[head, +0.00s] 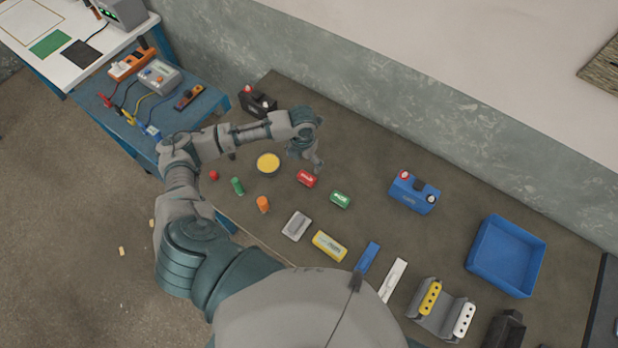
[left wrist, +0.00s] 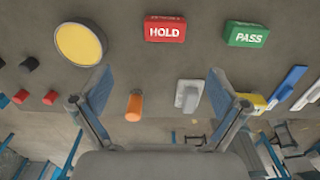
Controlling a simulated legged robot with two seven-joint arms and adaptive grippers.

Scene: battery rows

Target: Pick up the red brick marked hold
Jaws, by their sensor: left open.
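The red brick marked hold (head: 307,179) lies on the grey-brown table, between a yellow-topped round pot and a green brick. In the left wrist view the red brick (left wrist: 165,29) lies flat, its white HOLD lettering readable, ahead of and between the fingers. My left gripper (head: 318,168) is above the table close to the red brick in the head view. In the left wrist view my left gripper (left wrist: 163,82) is open, with nothing between its fingertips. The brick is apart from the fingers there. My right gripper does not show.
The green PASS brick (head: 340,199) lies right of the red one. The yellow-topped pot (head: 268,163) is left of it. An orange cylinder (head: 263,204) and a grey block (head: 297,225) lie nearer. A blue battery (head: 414,192) and blue tray (head: 506,256) stand farther right.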

